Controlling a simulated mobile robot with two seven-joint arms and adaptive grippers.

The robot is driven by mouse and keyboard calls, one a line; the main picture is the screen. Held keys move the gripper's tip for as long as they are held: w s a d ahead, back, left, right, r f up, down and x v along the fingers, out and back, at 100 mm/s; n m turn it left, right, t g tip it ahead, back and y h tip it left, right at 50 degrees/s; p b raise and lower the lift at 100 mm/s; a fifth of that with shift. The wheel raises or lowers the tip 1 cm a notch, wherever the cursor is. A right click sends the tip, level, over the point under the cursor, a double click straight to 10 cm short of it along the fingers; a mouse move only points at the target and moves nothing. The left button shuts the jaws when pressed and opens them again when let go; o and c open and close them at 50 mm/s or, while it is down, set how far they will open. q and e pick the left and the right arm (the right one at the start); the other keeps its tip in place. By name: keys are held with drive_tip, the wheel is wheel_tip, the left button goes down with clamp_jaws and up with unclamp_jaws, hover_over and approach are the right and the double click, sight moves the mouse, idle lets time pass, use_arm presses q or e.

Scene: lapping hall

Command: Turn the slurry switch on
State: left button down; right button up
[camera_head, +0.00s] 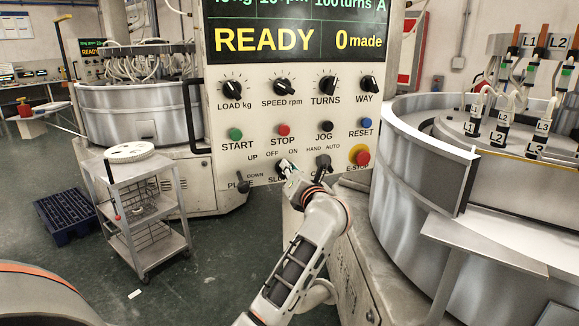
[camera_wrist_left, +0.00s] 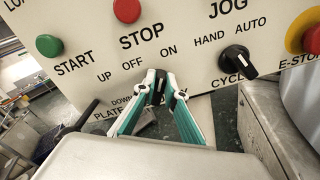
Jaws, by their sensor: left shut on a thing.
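The slurry switch (camera_wrist_left: 158,86) is a small black knob low on the panel, between the OFF and ON labels. My left gripper (camera_head: 288,170) is at this switch, with its green-sided fingers closed on the knob from both sides. In the left wrist view the left fingertips (camera_wrist_left: 160,80) meet around it. The fingers cover much of the knob and part of the SLURRY label, so I cannot tell which way its pointer stands. The control panel (camera_head: 304,110) shows READY and 0 made on its screen. My right gripper is not in view.
The cycle switch (camera_wrist_left: 237,60) is close to the right, with the red E-stop (camera_head: 361,157) beyond it. The plate lever (camera_head: 242,180) is to the left. STOP (camera_head: 283,130) and JOG buttons sit just above. A lapping machine (camera_head: 425,170) stands at right, a trolley (camera_head: 135,190) at left.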

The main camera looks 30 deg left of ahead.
use_arm(q)
drive_tip(key=c, duration=2.1)
unclamp_jaws()
drive_tip(key=v, duration=1.2)
